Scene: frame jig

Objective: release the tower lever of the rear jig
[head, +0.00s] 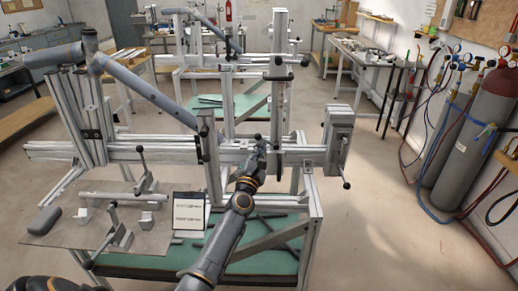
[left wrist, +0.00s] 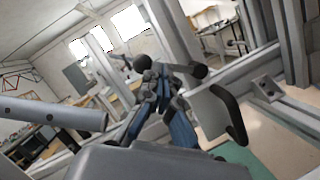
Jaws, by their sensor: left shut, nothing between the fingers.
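My left gripper (head: 260,149) is at the rail of the near frame jig (head: 230,150), at the foot of its upright tower (head: 279,105). Its fingers are shut with nothing between them. A small lever with a dark ball knob (head: 257,137) is right at the fingertips. In the left wrist view the ball knob (left wrist: 142,62) shows just beyond the fingers (left wrist: 160,85), and a dark rounded bar end (left wrist: 200,71) is beside them. The fingers hide part of the lever, so I cannot tell whether they touch it. My right gripper is not in view.
A similar jig (head: 200,60) stands behind the near one. A metal plate with clamps (head: 100,235) and a printed sign (head: 188,213) are at the left. Grey gas cylinders (head: 468,145) with hoses stand at the right. The floor between is clear.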

